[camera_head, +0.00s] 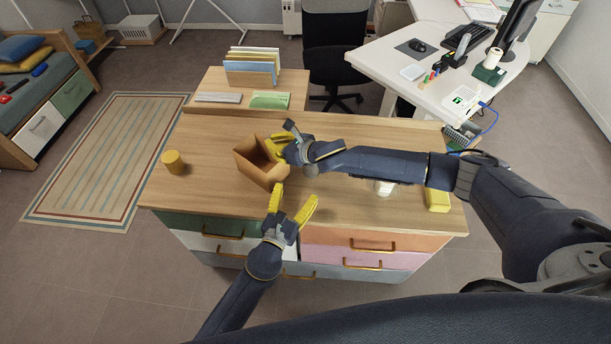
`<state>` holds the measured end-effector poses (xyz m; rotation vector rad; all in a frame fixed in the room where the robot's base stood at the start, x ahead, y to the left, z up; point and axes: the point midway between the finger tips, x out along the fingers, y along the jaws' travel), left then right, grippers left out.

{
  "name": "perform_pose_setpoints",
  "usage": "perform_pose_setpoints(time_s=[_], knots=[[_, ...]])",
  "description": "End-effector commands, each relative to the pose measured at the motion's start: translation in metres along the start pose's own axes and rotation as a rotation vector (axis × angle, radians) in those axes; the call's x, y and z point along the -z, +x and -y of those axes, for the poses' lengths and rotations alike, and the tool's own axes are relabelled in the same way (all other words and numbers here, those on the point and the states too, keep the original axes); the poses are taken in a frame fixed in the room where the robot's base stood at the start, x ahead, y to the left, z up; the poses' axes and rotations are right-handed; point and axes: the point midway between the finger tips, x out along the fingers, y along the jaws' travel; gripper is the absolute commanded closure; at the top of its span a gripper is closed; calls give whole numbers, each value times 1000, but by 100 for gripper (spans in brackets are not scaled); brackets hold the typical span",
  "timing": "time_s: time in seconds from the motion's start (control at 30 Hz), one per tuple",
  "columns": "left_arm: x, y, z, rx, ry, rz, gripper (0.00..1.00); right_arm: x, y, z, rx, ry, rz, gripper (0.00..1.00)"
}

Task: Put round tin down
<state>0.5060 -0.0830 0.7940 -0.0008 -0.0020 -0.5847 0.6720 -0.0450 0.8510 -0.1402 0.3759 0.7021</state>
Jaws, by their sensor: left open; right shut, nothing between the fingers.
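The round tin (173,162) looks like the mustard-yellow cylinder standing upright on the left part of the wooden cabinet top (215,140). No gripper touches it. My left gripper (295,198) is open and empty over the front edge of the top, to the right of the tin and lower in the picture. My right gripper (280,150) is shut with nothing held, at the right rim of an open brown box (252,168). It hides part of that rim; whether it touches the box I cannot tell.
A small white item (384,188) stands partly behind my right arm. A yellow block (437,200) lies near the right edge. Behind, a raised shelf (205,108) holds a file rack (250,75). The top around the tin is clear.

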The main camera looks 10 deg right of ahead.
Motion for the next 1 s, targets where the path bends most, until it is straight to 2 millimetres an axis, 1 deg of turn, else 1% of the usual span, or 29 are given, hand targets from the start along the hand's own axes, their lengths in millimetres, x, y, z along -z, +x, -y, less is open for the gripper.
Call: perform_pose_setpoints(time_s=[0.4, 0.53, 0.7, 0.77, 0.93, 1.0], knots=[[-1, 1, 0, 0, 1, 1, 22, 0, 0, 0, 0, 0, 0, 100], [-9, 8, -3, 15, 22, 16, 22, 0, 0, 0, 0, 0, 0, 100], [-18, 15, 5, 54, 34, 27, 22, 0, 0, 0, 0, 0, 0, 100], [-19, 16, 6, 52, 31, 24, 22, 0, 0, 0, 0, 0, 0, 100], [-12, 13, 8, 26, 6, 3, 22, 0, 0, 0, 0, 0, 0, 100], [-11, 17, 5, 9, 1, 0, 22, 0, 0, 0, 0, 0, 0, 100]])
